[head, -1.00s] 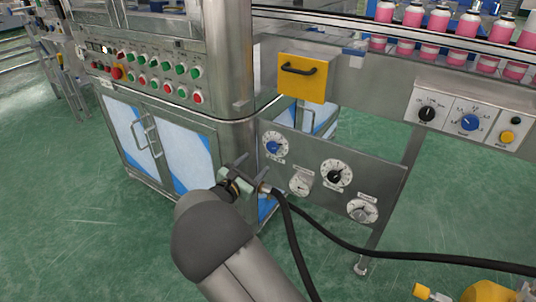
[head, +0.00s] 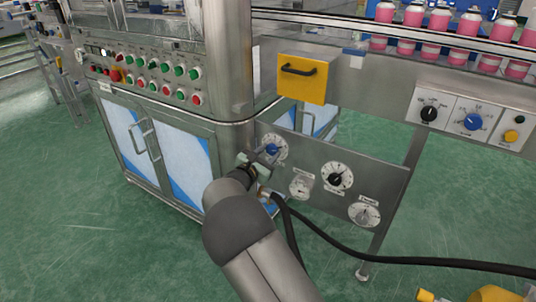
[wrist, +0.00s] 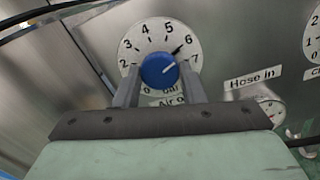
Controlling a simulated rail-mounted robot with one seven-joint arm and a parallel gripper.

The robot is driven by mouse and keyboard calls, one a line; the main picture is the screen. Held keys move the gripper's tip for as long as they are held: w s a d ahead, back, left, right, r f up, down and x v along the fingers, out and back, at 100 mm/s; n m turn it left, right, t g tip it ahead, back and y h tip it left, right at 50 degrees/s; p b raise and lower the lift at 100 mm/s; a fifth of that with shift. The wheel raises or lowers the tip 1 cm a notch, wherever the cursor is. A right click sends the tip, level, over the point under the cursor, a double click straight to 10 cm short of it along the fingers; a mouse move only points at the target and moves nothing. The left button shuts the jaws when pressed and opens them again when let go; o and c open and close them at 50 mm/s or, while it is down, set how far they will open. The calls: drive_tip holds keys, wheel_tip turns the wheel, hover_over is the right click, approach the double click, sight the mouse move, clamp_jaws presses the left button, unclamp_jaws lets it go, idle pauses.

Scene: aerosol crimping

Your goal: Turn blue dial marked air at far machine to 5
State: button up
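The blue air dial (head: 272,148) is a blue knob on a round white numbered plate, at the upper left of the grey panel below the conveyor. In the wrist view the blue knob (wrist: 158,71) sits centrally, with the label "Air" partly hidden below it. Its white line points right and slightly up, near 7; a dark mark lies toward 6. My gripper (head: 260,161) is close to the dial. In the wrist view my gripper's fingers (wrist: 158,85) are apart, one on each side of the knob's lower part. I cannot tell whether they touch it.
A "Hose in" gauge (head: 300,187), a black-knobbed dial (head: 336,178) and a grey-knobbed dial (head: 364,214) share the panel. A black hose (head: 400,258) runs from below. Another blue knob (head: 472,122) is at right.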

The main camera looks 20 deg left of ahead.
drive_tip(key=shift+c, duration=0.7)
drive_tip(key=shift+r+n+p, duration=0.15)
drive_tip(key=shift+n+p, duration=0.15)
drive_tip(key=shift+p, duration=0.4)
drive_tip(key=n+p, duration=0.1)
drive_tip(key=p, duration=0.2)
drive_tip(key=shift+r+n, duration=0.1)
drive_tip(key=shift+n, duration=0.3)
drive_tip(key=n+p, duration=0.3)
drive_tip(key=shift+p, duration=0.35)
drive_tip(key=shift+f+n+p, duration=0.25)
drive_tip(key=shift+n+p, duration=0.1)
drive_tip(key=shift+n, duration=0.05)
drive_tip(key=shift+f, duration=0.1)
drive_tip(key=o, duration=1)
